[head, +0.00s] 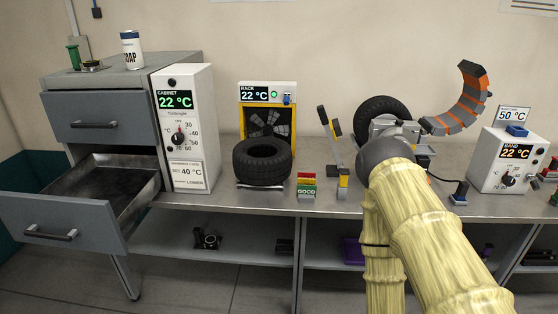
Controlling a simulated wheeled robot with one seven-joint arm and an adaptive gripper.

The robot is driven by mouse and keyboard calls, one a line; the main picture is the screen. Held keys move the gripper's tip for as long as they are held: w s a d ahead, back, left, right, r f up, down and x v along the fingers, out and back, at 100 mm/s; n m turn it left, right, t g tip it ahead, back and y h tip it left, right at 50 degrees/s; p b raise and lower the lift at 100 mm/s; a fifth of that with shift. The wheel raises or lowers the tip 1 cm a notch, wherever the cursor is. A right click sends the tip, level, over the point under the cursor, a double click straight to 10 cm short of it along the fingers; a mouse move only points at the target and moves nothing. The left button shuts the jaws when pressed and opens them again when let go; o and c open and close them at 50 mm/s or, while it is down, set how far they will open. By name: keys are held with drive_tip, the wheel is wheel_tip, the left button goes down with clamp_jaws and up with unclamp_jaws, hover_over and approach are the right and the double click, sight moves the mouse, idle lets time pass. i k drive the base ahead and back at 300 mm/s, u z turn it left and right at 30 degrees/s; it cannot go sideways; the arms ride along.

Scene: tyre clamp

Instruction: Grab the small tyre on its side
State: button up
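A black tyre (262,172) lies flat on its side on the bench in the head view, left of the middle. A thin plate shows beneath its lower edge. A second black tyre (372,107) stands upright farther right, partly hidden by a silver device (396,128). My pale yellow arm rises from the lower right to a dark round joint in front of the device. A second arm section runs back down beside it. My gripper cannot be made out in this view.
Behind the flat tyre stands a fan rack (267,92). The cabinet control panel (185,130) and open drawer (95,195) are to its left. A small GOOD block (307,186) and an upright lever (331,138) are to its right. The bench front edge is close.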

sight(260, 162)
drive_tip(key=k, duration=0.6)
drive_tip(key=u, duration=0.55)
drive_tip(key=i, duration=1.25)
drive_tip(key=z, duration=0.3)
